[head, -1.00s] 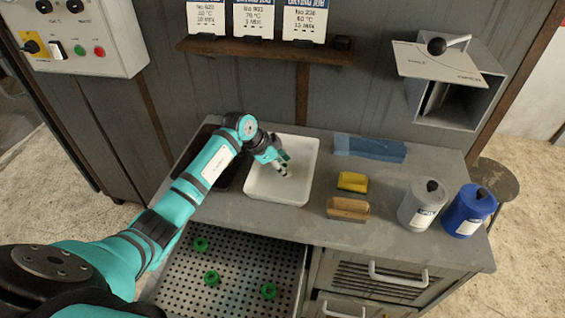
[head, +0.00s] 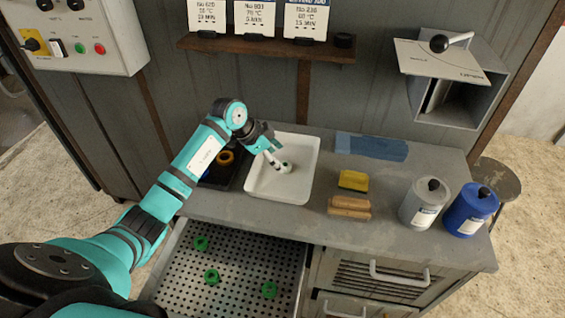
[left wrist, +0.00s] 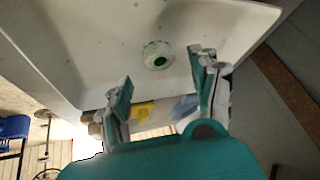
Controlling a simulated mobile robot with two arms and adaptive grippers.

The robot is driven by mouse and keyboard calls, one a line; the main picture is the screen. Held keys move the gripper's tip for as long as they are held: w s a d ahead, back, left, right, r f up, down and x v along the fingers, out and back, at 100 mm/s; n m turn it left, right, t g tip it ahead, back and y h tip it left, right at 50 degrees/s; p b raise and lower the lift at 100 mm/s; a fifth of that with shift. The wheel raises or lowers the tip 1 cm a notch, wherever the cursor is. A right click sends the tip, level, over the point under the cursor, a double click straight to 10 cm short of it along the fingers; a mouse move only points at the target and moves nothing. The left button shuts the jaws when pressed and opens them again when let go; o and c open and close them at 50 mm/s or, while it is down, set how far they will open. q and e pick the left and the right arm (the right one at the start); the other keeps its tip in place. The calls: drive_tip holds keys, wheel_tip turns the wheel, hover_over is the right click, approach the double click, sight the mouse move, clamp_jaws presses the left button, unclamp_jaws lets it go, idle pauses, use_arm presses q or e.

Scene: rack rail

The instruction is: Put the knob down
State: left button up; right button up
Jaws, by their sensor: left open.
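A small knob (left wrist: 157,55), pale and speckled with a green centre, sits on the floor of the white tray (left wrist: 85,45) in the left wrist view. In the head view the knob (head: 287,166) is a small pale and green spot in the white tray (head: 262,189), partly hidden by my fingers. My left gripper (head: 276,164) reaches over the tray from the left. In the left wrist view its two fingers (left wrist: 160,92) are spread with nothing between them, and the knob is apart from them. My right gripper is not in view.
A dark tray (head: 243,158) with an orange ring (head: 225,157) stands left of the white tray. A yellow sponge (head: 353,180), a brown brush (head: 349,207), a white bottle (head: 422,205) and a blue bottle (head: 469,212) stand right. The open perforated drawer (head: 235,262) holds green knobs.

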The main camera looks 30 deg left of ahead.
use_arm(q)
drive_tip(key=b+v, duration=0.1)
drive_tip(key=v, duration=0.6)
drive_tip(key=shift+s+r, duration=0.2)
drive_tip(key=shift+r, duration=0.15)
drive_tip(key=shift+a, duration=0.1)
drive_tip(key=shift+f, duration=0.1)
